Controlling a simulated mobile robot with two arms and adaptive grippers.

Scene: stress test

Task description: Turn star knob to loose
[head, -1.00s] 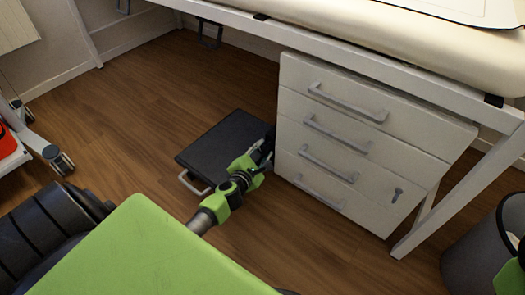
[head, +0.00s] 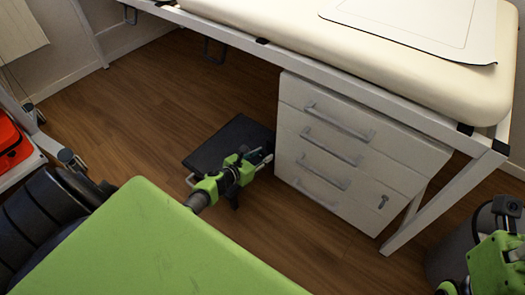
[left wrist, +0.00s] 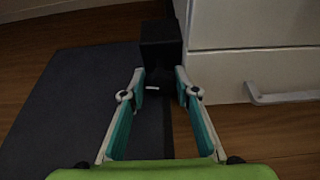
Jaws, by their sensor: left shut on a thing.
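The star knob shows only as a dark part with a small white mark (left wrist: 152,88) between the fingertips in the left wrist view; its lobes cannot be made out. A black block (left wrist: 160,45) stands just beyond it. My left gripper (left wrist: 160,82) is shut on this dark part, its two teal-lined fingers on either side. In the head view my left gripper (head: 260,160) is low over the black flat base (head: 215,150), close to the drawer cabinet's left side. My right arm's green and black parts (head: 492,262) show at the right edge; its fingers cannot be made out.
The white drawer cabinet (head: 340,190) stands right beside the left gripper, its handles sticking out. A padded couch (head: 420,75) on a white frame is above. A grey bin (head: 450,250) is at the right. A wheeled cart (head: 30,155) is at left. Wooden floor (head: 130,125) is clear.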

